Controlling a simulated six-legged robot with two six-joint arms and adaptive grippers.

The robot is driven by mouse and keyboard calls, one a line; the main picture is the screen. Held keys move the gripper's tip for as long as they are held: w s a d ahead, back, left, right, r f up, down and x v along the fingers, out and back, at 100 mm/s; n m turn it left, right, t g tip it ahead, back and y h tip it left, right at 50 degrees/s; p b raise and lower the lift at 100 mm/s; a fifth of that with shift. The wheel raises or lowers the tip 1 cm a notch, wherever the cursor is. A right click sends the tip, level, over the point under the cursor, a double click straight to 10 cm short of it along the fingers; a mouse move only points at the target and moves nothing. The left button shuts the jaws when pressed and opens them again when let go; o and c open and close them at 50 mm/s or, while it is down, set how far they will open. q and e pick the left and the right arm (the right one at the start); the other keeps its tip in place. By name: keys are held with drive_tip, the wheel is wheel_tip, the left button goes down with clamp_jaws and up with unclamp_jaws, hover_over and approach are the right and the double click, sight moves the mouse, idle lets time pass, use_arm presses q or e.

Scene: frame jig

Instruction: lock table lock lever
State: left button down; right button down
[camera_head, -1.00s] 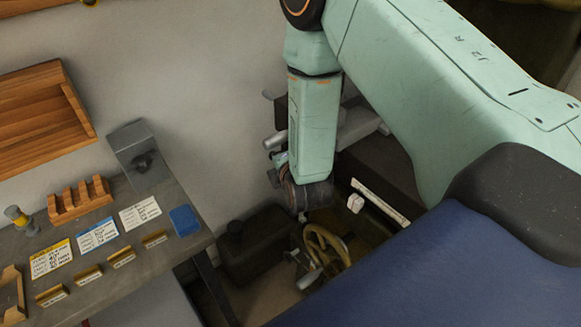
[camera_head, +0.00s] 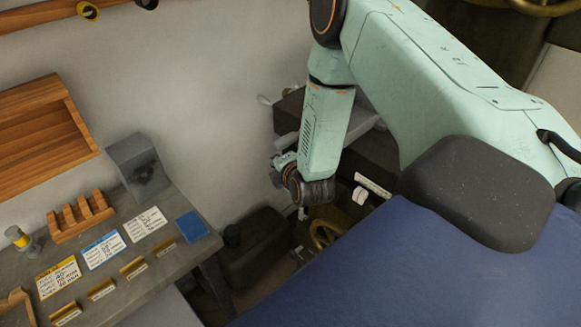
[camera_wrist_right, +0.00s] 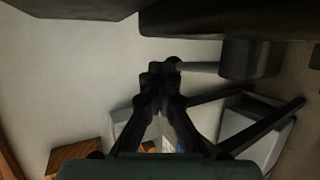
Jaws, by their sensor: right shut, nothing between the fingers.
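A light grey lever rod (camera_wrist_right: 198,67) sticks out of a dark block (camera_wrist_right: 250,60) in the right wrist view. I cannot tell for sure that it is the table lock lever, or whether it is locked. My right gripper (camera_wrist_right: 160,72) is shut and empty, its fingertips close to the rod's free end; contact is unclear. In the head view the gripper (camera_head: 280,163) is small and partly hidden by my wrist, beside the dark machine body. A small pale handle tip (camera_head: 264,100) shows above it. My left gripper is not in view.
A yellow handwheel (camera_head: 325,235) lies below my wrist, partly covered by a large blue surface (camera_head: 370,265). A white block (camera_head: 360,195) sits on the machine to the right. A workbench (camera_head: 150,285) with cards and a blue pad (camera_head: 192,226) stands left.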

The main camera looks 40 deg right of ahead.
drive_tip(key=shift+s+d+f, duration=0.1)
drive_tip(key=shift+d, duration=0.1)
idle(0.5)
drive_tip(key=v, duration=1.2)
